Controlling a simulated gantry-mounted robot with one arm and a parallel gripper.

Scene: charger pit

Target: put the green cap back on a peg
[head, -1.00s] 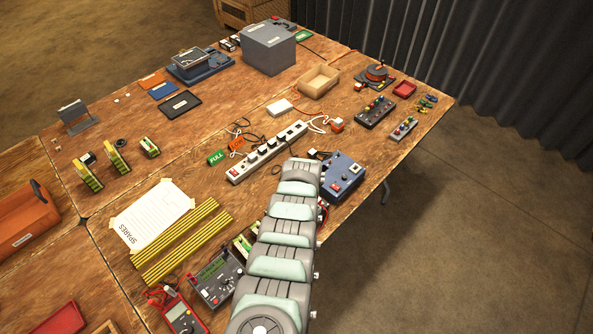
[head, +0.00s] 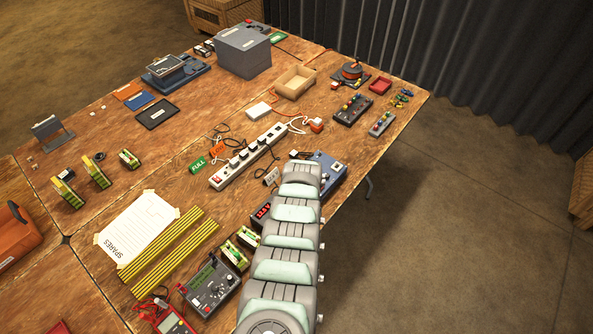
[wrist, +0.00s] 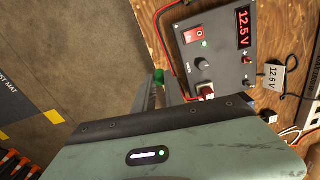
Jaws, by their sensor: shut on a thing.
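My gripper (wrist: 163,88) shows in the wrist view with its fingers shut on the small round green cap (wrist: 159,76). The cap shows at the far end of the fingers, over the floor and beside the power supply. In the head view my arm hides the gripper and the cap. A dark peg block (head: 353,109) with coloured caps stands at the far right of the table, with a smaller grey peg block (head: 381,123) nearer the edge. Which pegs are bare is too small to tell.
The power supply (wrist: 222,75), reading 12.5 V, stands close by the gripper. A 12.6 V tag (wrist: 273,79) is beside it. Open floor lies right of the table.

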